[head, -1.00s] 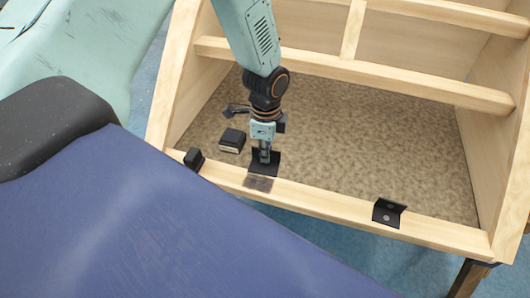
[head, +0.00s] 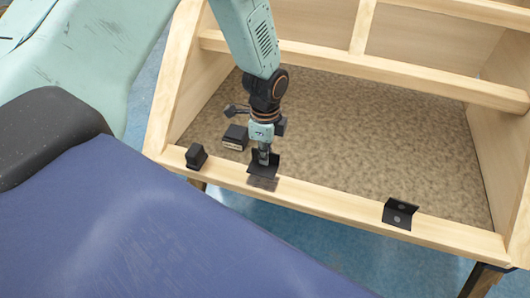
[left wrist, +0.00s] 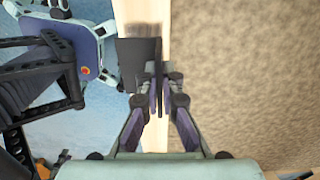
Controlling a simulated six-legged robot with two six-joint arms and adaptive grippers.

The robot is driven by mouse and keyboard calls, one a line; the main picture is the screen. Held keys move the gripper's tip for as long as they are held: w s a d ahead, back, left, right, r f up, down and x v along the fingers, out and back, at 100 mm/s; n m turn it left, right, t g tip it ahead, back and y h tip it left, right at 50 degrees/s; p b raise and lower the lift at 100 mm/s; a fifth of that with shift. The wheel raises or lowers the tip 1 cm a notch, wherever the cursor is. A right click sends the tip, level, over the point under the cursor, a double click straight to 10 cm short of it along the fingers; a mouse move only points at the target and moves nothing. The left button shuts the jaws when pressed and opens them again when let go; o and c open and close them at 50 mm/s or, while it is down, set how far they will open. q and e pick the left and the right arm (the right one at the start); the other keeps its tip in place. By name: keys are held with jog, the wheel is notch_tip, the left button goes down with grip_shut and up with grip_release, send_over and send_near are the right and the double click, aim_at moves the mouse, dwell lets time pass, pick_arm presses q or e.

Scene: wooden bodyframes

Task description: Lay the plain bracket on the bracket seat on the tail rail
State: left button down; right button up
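The plain bracket (head: 263,172) is a black L-shaped plate. My left gripper (head: 264,156) is shut on its upright leaf, at the tail rail (head: 325,199) in the head view. The bracket seat (head: 262,184) is a dark patch on the rail, partly covered by the bracket. In the left wrist view, the fingers (left wrist: 158,90) pinch the thin leaf, and the flat leaf (left wrist: 136,62) extends left. The seat (left wrist: 142,28) shows beyond it. I cannot tell whether the bracket touches the rail. My right gripper is not in view.
Another black bracket (head: 399,213) with pale round marks sits on the rail to the right. A black block (head: 196,157) stands on the rail to the left. A small black box (head: 235,137) lies on the speckled panel (head: 370,150) behind the rail.

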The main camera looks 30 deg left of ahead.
aim_at(265, 167)
pick_arm(q)
jog(key=shift+s+d+f+b, duration=0.1)
jog(key=shift+f+b, duration=0.55)
jog(key=shift+f, duration=0.2)
notch_tip(265, 167, down, 2)
jog(key=shift+f+b, duration=0.1)
jog(key=shift+b, duration=0.25)
jog(key=shift+f, duration=0.3)
jog(key=shift+f, duration=0.1)
jog(key=shift+f, duration=0.2)
dwell(0.3)
jog(key=c, duration=1.4)
grip_release()
jog(key=shift+c, duration=0.2)
notch_tip(265, 167, up, 12)
jog(key=shift+r, duration=0.1)
